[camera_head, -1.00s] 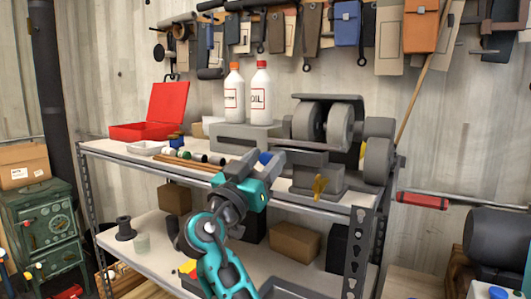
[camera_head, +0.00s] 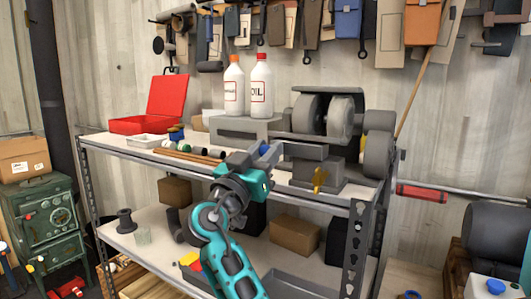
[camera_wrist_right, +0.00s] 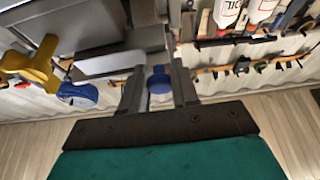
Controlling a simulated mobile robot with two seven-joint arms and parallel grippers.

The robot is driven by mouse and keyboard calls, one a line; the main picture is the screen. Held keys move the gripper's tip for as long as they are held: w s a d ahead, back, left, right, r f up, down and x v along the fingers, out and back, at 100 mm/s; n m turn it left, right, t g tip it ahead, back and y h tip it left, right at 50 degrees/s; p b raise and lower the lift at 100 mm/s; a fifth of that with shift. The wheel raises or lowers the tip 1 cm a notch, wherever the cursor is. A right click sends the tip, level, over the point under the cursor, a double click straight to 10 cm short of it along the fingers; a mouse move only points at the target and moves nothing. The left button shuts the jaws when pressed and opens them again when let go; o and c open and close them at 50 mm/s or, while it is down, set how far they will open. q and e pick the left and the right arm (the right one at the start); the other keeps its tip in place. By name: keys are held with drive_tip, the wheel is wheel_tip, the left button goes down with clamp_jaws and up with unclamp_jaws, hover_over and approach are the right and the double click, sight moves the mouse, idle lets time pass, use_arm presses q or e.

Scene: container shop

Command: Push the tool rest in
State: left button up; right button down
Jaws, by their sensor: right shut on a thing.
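A grey bench grinder (camera_head: 338,122) stands at the right end of the upper shelf. Its tool rest (camera_head: 306,151) looks like the grey plate in front of the wheels, at their lower left. My right gripper (camera_head: 262,151) is at the left of the rest, with a small blue knob (camera_head: 264,148) between its fingers. In the right wrist view the fingers (camera_wrist_right: 158,88) stand on both sides of this blue knob (camera_wrist_right: 159,80), beside the grey plate (camera_wrist_right: 124,64). Whether the knob joins the rest is hidden. My left gripper is out of view.
A yellow knob (camera_head: 320,178) is on the grinder's base. Two white bottles (camera_head: 261,85) stand behind the gripper. Wooden rods and small cylinders (camera_head: 192,155) lie left of it. The shelf's front edge (camera_head: 140,158) runs beneath the gripper. A red toolbox (camera_head: 150,122) is further left.

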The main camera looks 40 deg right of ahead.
drive_tip(key=shift+w+d+f+b, duration=0.1)
drive_tip(key=shift+d+f+b, duration=0.1)
drive_tip(key=shift+d+b, duration=0.4)
drive_tip(key=shift+w+d+b, duration=0.3)
drive_tip(key=shift+d+b, duration=0.45)
drive_tip(key=shift+d, duration=0.15)
drive_tip(key=shift+r, duration=0.3)
drive_tip(key=c, duration=1.3)
unclamp_jaws()
drive_tip(key=o, duration=0.3)
drive_tip(key=shift+w+d+f, duration=0.1)
drive_tip(key=shift+d, duration=0.1)
drive_tip(key=shift+o, duration=0.4)
drive_tip(key=shift+a, duration=0.1)
